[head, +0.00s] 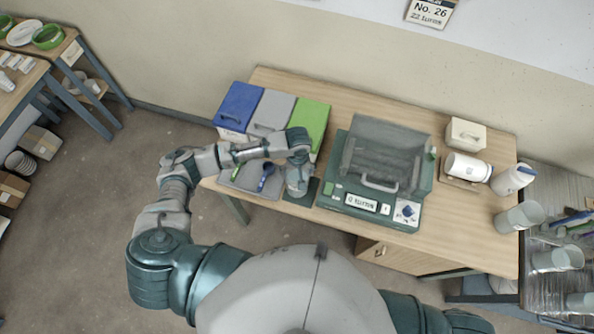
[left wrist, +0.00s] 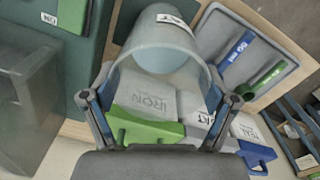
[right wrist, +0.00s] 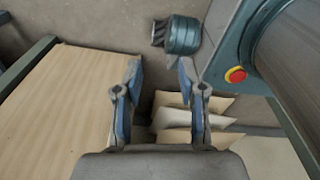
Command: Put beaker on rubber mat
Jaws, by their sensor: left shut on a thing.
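The beaker (left wrist: 158,55), a pale translucent cup with a white label, is between the fingers of my left gripper (left wrist: 160,95), its open mouth toward the wrist camera. In the head view my left gripper (head: 297,168) is shut on the beaker (head: 296,184). The dark green rubber mat (head: 312,190) lies on the table under and beside the beaker; I cannot tell whether the beaker touches it. My right gripper (right wrist: 158,75) is open and empty, beside the table's edge.
A green-framed machine (head: 375,185) with a clear cover stands just right of the beaker. Blue, grey and green lidded bins (head: 270,112) stand behind. A grey tray (head: 242,184) with scoops is at left.

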